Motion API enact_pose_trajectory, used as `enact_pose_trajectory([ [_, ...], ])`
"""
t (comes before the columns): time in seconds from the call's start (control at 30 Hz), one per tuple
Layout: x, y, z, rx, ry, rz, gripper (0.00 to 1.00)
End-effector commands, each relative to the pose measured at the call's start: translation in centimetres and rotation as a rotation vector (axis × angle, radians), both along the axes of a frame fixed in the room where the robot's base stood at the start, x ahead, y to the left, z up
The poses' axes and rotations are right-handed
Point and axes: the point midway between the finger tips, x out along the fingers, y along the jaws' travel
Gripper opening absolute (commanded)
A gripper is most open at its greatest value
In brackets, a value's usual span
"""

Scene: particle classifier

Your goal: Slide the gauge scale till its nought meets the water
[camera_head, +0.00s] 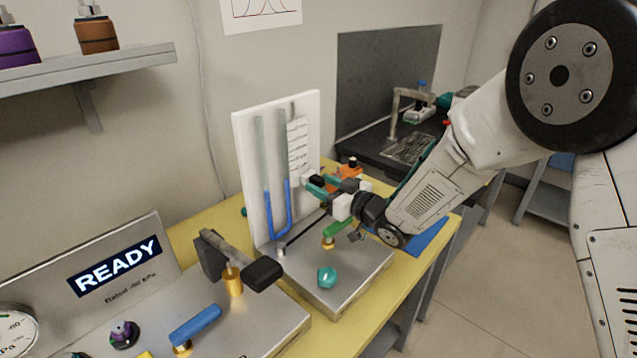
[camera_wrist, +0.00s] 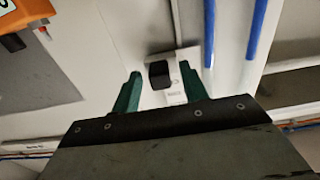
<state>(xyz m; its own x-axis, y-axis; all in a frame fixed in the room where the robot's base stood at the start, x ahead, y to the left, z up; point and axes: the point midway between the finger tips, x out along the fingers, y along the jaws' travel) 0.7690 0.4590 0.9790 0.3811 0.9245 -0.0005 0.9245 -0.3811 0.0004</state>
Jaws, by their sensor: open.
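The gauge scale (camera_head: 298,145) is a white strip with dark ticks on the white upright board, beside the right limb of a U-tube. Its numbers are too small to read, so I cannot tell where nought lies. My gripper (camera_head: 319,185) has green fingers and is open at the scale's lower end. In the wrist view, a black knob (camera_wrist: 159,75) on the white scale (camera_wrist: 182,78) lies between the open fingers (camera_wrist: 158,85). I cannot tell whether they touch it.
The board stands on a metal base with a green lever (camera_head: 338,229) and a teal knob (camera_head: 327,277). At the left are a READY panel (camera_head: 118,265) and a black-handled lever (camera_head: 262,272). An orange object (camera_head: 347,171) sits behind my gripper.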

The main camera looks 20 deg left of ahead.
Motion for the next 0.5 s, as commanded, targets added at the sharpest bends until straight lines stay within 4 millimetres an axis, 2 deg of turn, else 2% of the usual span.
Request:
enact_pose_trajectory([
  [0.2, 0.7, 1.6, 0.0, 0.000, 0.000, -0.001, 0.44],
  [0.47, 0.7, 1.7, 0.0, 0.000, 0.001, -0.001, 0.44],
  [0.5, 0.7, 1.7, 0.0, 0.000, 0.000, -0.001, 0.33],
])
